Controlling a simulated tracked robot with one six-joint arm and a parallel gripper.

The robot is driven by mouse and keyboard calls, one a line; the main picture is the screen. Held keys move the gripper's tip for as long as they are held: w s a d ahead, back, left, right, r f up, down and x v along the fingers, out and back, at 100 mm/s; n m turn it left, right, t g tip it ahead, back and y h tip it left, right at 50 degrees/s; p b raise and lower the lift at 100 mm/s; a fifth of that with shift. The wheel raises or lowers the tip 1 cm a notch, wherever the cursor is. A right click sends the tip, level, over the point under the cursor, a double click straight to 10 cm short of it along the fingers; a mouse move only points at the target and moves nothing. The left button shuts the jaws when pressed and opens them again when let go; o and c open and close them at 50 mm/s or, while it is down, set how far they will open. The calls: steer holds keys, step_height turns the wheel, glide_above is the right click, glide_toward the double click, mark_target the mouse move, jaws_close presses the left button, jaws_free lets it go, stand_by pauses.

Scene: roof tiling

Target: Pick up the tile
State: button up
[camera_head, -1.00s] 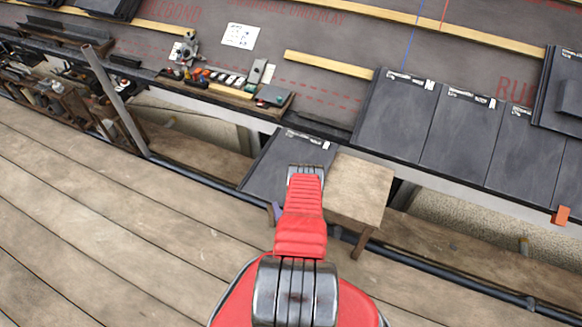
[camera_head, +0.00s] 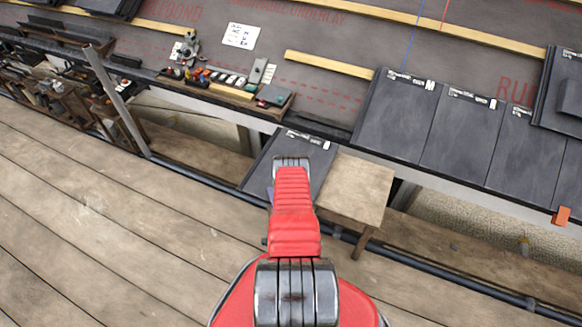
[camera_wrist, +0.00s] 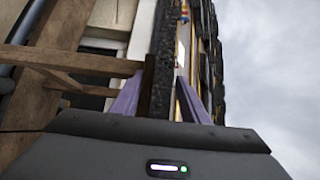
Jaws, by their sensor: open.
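The dark grey tile (camera_head: 318,160) with white labels on its top edge lies beside a wooden stool, below the eave. My red arm covers its middle. My gripper (camera_wrist: 161,90) shows two purple fingers in the wrist view, spread apart. The tile's dark edge (camera_wrist: 163,55) shows upright between them in that view, with the left finger close to it. I cannot tell whether either finger touches it. In the head view the fingers are mostly hidden behind my arm.
The wooden stool (camera_head: 355,185) stands right of the tile; its frame (camera_wrist: 75,60) is close to the left finger. Laid tiles (camera_head: 455,130) cover the roof at right. A tool tray (camera_head: 225,90) sits on the eave, and a grey pole (camera_head: 120,105) leans at left.

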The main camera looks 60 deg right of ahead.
steer(key=shift+x, duration=0.8)
steer(key=shift+c, duration=0.3)
jaws_close()
stand_by(0.8)
